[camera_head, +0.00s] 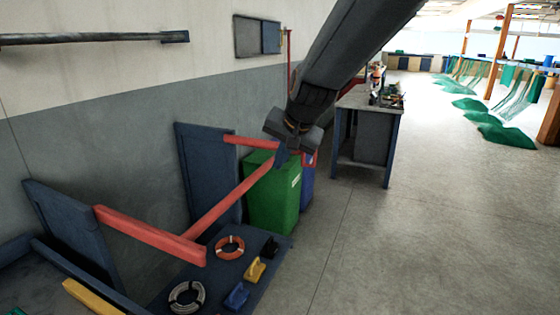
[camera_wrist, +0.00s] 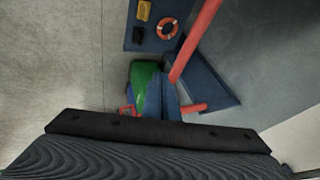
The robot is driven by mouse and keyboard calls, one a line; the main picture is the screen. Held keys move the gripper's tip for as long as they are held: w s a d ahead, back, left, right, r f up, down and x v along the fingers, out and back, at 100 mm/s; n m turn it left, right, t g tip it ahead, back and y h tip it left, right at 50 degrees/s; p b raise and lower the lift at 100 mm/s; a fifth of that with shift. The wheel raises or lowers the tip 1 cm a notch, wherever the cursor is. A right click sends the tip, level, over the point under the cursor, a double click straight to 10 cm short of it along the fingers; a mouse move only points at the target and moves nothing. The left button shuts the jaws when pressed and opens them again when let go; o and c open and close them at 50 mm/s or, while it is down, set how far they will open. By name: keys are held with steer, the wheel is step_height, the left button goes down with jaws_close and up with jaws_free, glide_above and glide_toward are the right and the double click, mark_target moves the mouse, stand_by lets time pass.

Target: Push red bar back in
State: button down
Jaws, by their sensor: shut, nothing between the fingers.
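Several red bars stand out from dark blue upright panels by the wall. In the head view, a long red bar (camera_head: 228,204) slants up to the right, and its far end meets the picture of my gripper (camera_head: 283,155). A nearer red bar (camera_head: 150,234) runs from the left panel (camera_head: 70,230). A shorter red bar (camera_head: 252,142) runs from the back panel (camera_head: 207,180) toward my gripper. In the wrist view, the long red bar (camera_wrist: 196,40) and a short bar (camera_wrist: 194,108) lie beyond my gripper. My gripper is shut and empty; I cannot tell whether it touches a bar.
A green bin (camera_head: 272,195) and a blue bin (camera_head: 307,188) stand below my gripper. A blue board (camera_head: 215,280) bears a red-orange ring (camera_head: 230,247), a grey coil (camera_head: 186,298) and small blocks. A workbench (camera_head: 365,145) stands behind.

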mark_target(262, 173)
steer(key=shift+w+a+f+p, duration=0.5)
steer(key=shift+w+a+f, duration=0.25)
steer(key=shift+a+f, duration=0.3)
steer(key=shift+w+a+f+p, duration=0.5)
steer(key=shift+w+a+f, duration=0.3)
steer(key=shift+f, duration=0.4)
steer(key=shift+w+a+f+p, duration=0.5)
steer(key=shift+w+a+f, duration=0.25)
steer(key=shift+a+f, duration=0.3)
steer(key=shift+d, duration=0.25)
steer(key=shift+a, duration=0.1)
